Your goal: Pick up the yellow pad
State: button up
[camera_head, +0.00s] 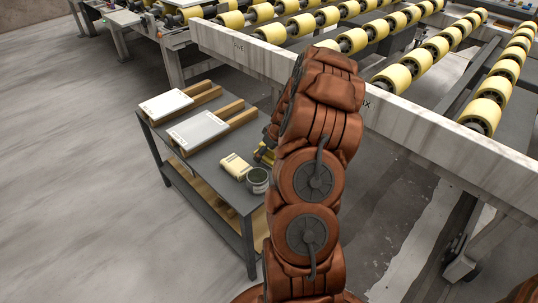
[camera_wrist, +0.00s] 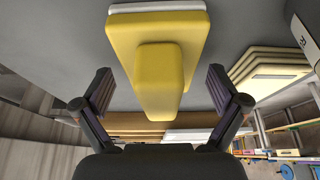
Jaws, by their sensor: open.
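The yellow pad (camera_wrist: 158,27) is in the wrist view, with a raised, tapering yellow grip on it and a white layer along its far edge. My gripper (camera_wrist: 158,88) is open, with one dark finger on each side of the grip. Gaps show between the fingers and the grip, and neither finger appears to touch it. In the head view, a small part of the yellow pad (camera_head: 265,154) shows beside my arm. My arm hides the rest of the pad and most of the gripper there.
A dark table (camera_head: 203,192) carries two white slabs on wooden rails. A pale yellow stack (camera_head: 235,167) and a grey can (camera_head: 258,182) stand close to my arm. A conveyor frame (camera_head: 430,126) with yellow rollers runs behind and right. Open floor (camera_head: 70,130) lies left.

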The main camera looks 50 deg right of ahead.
jog(key=c, duration=1.3)
jog(key=shift+r, duration=0.1)
notch_tip(320, 180, up, 10)
jog(key=shift+f, duration=0.1)
